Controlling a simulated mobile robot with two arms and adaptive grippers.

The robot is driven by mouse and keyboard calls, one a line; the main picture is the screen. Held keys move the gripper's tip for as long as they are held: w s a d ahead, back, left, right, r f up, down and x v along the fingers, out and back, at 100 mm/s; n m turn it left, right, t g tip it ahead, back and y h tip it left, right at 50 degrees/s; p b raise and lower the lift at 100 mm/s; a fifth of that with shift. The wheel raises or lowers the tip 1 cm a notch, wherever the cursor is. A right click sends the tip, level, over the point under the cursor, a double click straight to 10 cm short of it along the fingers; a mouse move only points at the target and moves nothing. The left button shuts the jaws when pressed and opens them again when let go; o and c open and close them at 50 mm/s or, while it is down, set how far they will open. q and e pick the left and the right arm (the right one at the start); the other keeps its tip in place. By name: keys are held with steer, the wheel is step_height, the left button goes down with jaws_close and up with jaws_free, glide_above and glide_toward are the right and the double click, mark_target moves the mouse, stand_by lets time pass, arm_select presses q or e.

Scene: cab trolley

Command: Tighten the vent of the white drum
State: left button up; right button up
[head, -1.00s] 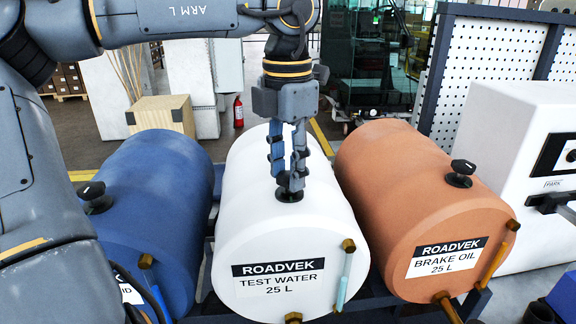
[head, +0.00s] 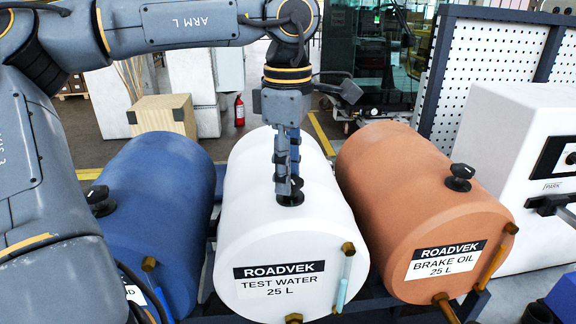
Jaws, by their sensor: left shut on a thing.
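The white drum (head: 292,232) lies on its side in the middle of the head view, labelled ROADVEK TEST WATER 25 L. Its black vent (head: 291,199) sits on top near the front end. My left gripper (head: 289,186) points straight down over the white drum and is shut on the vent's knob, which its fingers mostly hide. Only the dark base of the vent shows below the fingertips. My right gripper is not in view.
A blue drum (head: 160,190) lies left of the white one, with its own black vent (head: 100,200). An orange BRAKE OIL drum (head: 400,190) lies to the right, with a black vent (head: 459,177). A white cabinet (head: 530,150) stands at far right.

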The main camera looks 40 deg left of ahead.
arm_select(q)
steer(key=shift+m, duration=1.2)
steer(key=o, duration=1.2)
steer(key=shift+c, duration=0.2)
step_height(320, 180, up, 12)
